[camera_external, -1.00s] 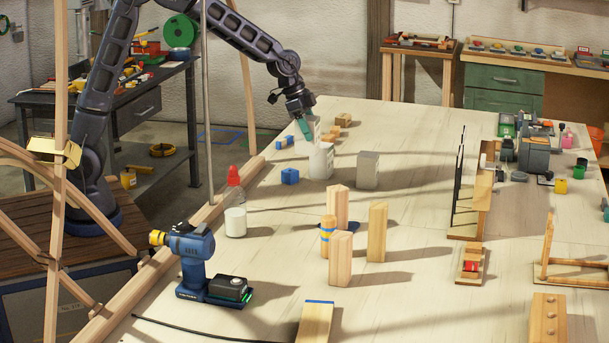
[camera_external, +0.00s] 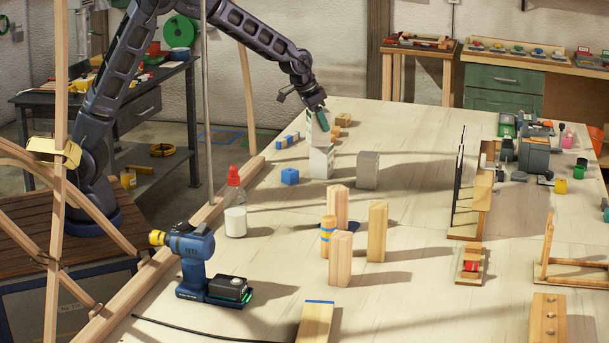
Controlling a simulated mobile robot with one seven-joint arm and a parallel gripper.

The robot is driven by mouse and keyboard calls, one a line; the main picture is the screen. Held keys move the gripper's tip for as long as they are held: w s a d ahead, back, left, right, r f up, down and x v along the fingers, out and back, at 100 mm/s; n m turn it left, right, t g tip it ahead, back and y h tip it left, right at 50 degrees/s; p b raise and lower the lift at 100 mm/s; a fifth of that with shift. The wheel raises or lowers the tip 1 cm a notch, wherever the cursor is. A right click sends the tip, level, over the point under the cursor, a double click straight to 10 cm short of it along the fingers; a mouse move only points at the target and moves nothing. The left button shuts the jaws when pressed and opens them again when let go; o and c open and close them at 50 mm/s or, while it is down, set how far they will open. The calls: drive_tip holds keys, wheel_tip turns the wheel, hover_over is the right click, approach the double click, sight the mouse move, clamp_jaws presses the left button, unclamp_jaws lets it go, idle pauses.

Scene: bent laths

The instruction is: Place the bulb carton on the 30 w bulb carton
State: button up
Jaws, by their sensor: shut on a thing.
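My gripper (camera_external: 322,121), with a teal finger showing, is at the far left part of the table and shut on a pale carton, the bulb carton (camera_external: 317,136). The gripper hides part of it. The held carton looks upright, directly over a white carton (camera_external: 320,163) standing on the table, which I take for the 30 w bulb carton. In this view the two line up as one stack. I cannot tell whether they touch or a small gap remains. No lettering is readable on either.
Small wooden and blue blocks (camera_external: 288,140) lie behind. A red-capped bottle (camera_external: 236,208) and upright wooden blocks (camera_external: 377,232) stand nearer.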

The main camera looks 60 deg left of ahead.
drive_tip(key=shift+w+a+f+n+y, duration=0.15)
drive_tip(key=shift+w+a+f+n, duration=0.3)
drive_tip(key=shift+w+a, duration=0.2)
drive_tip(key=shift+w+a+f+n+y, duration=0.25)
drive_tip(key=shift+w+a+n, duration=0.2)
drive_tip(key=shift+a, duration=0.25)
drive_tip(key=shift+w+a+f+n+y, duration=0.1)
drive_tip(key=shift+w+a+f+n, duration=0.35)
drive_tip(key=shift+w+a, duration=0.25)
drive_tip(key=o, duration=1)
drive_tip(key=shift+f, duration=0.15)
